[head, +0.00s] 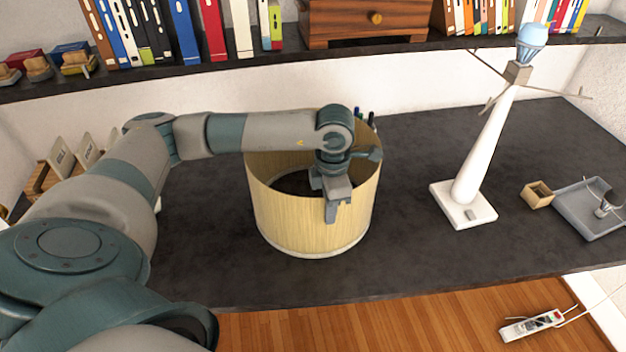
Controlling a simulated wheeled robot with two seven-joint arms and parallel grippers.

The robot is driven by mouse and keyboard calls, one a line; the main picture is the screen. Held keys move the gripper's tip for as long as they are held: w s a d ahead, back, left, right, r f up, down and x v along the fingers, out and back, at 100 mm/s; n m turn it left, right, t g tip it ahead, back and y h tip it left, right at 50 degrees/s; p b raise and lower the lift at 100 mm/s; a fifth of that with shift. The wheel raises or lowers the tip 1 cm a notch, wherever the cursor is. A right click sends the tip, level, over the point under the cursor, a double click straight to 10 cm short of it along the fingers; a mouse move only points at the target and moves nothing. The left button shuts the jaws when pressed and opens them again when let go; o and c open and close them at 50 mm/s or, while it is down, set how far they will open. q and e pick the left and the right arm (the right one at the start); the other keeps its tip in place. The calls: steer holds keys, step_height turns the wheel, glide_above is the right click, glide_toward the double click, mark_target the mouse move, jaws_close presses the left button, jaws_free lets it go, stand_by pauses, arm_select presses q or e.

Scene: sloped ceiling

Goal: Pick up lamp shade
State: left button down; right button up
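The lamp shade (290,217) is a pale wood-coloured open cylinder with a light rim at the bottom, standing upright on the dark desk. My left gripper (337,212) is over the shade's right front part, with its fingers pointing down in front of the front wall's upper edge. The fingers look close together, and I cannot tell whether the wall is between them. My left arm hides part of the shade's back rim. The white lamp base (478,165) with a bare blue bulb (531,38) stands to the right. My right gripper is not in view.
The dark desk (420,262) is clear between the shade and lamp. A small wooden box (537,195) and a grey tray (590,212) lie at the right. A shelf (270,58) with books and a drawer box (365,22) runs above. A power strip (531,325) lies on the floor.

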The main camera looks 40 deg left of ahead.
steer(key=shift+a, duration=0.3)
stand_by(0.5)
arm_select(q)
steer(key=shift+r, duration=0.1)
stand_by(0.4)
steer(key=w+d+r+b, duration=0.7)
steer(key=w+r, duration=0.2)
steer(key=r, duration=0.2)
steer(key=shift+w+b, duration=0.2)
steer(key=shift+b, duration=0.1)
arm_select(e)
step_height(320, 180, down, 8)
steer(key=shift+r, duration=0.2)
